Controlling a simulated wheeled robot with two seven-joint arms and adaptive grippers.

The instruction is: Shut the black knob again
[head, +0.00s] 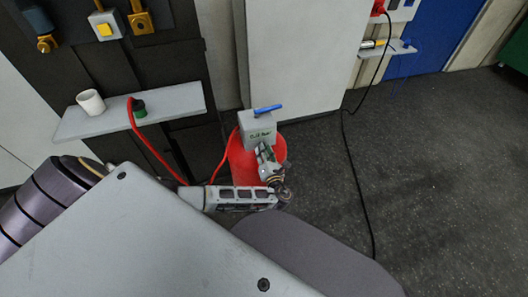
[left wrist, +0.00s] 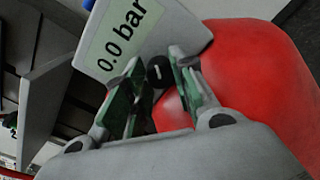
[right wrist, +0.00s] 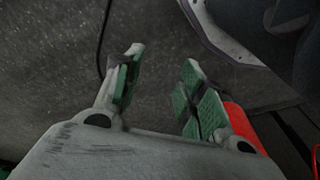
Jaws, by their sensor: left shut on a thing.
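The black knob (left wrist: 158,72) sits below a grey box (left wrist: 180,32) with a display reading 0.0 bar in the left wrist view. My left gripper (left wrist: 156,84) has its green-padded fingers on both sides of the knob and is shut on it. In the head view the grey box (head: 257,128) stands on top of a red tank (head: 240,165), with my left gripper (head: 264,153) at its front. The knob itself is hidden there. My right gripper (right wrist: 158,85) is open and empty above the dark floor in the right wrist view.
A blue lever (head: 268,109) lies across the top of the box. A red hose (head: 150,147) runs from the shelf (head: 180,106) toward the tank. The shelf holds a white cup (head: 90,102). A black cable crosses the floor (head: 440,160), which is clear at right.

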